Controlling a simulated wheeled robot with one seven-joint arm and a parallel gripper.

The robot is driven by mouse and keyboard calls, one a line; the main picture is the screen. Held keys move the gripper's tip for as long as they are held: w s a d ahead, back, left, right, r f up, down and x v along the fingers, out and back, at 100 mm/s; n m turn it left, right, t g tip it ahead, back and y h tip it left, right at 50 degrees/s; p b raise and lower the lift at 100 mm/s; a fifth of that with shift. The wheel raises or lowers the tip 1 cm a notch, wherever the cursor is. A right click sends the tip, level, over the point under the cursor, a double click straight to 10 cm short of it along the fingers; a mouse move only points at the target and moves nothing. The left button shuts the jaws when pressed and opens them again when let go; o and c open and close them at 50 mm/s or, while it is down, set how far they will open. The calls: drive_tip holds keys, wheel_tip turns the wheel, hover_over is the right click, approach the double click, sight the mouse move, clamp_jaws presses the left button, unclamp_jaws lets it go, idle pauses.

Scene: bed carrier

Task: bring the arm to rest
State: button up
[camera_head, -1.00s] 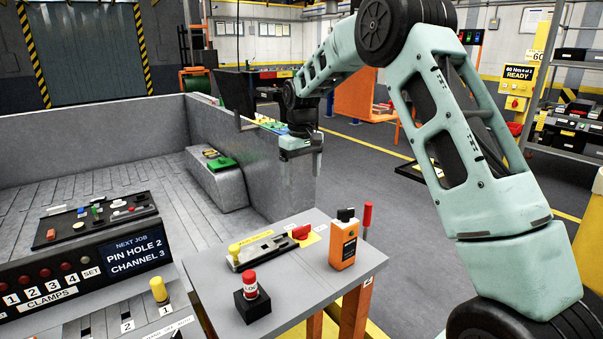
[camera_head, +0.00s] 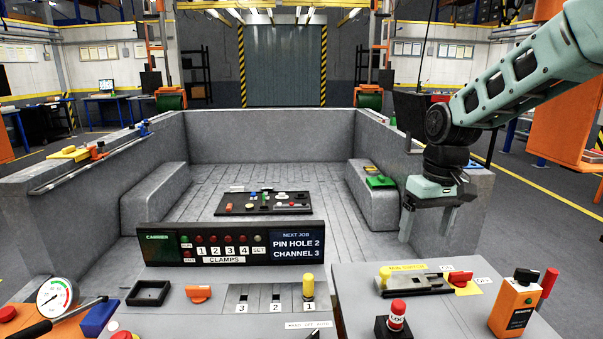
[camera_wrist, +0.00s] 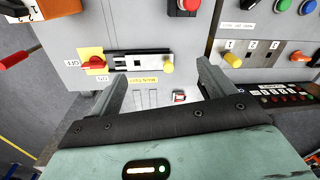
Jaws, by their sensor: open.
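My mint-green arm (camera_head: 525,75) reaches in from the upper right in the head view. My gripper (camera_head: 427,222) hangs with its fingers down near the right wall of the grey bed, above and behind the right-hand console. Its fingers are apart with nothing between them. In the wrist view my gripper (camera_wrist: 160,82) also shows two spread fingers, with the grey console beyond them.
The right console (camera_head: 350,285) carries a yellow-knobbed slide (camera_head: 412,281), a red switch (camera_head: 460,278), a red-topped button (camera_head: 397,314) and an orange handset (camera_head: 514,308). The clamp panel (camera_head: 230,245) stands in the middle.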

drive_tip(key=s+a+n, duration=0.3)
drive_tip(key=s+a, duration=0.8)
drive_tip(key=s, duration=0.5)
drive_tip(key=s+f+n, duration=0.1)
drive_tip(key=s+f, duration=0.2)
drive_tip(key=s, duration=1.1)
drive_tip(key=shift+s+a+n, duration=0.25)
drive_tip(key=shift+s+n, duration=0.05)
drive_tip(key=shift+s, duration=0.1)
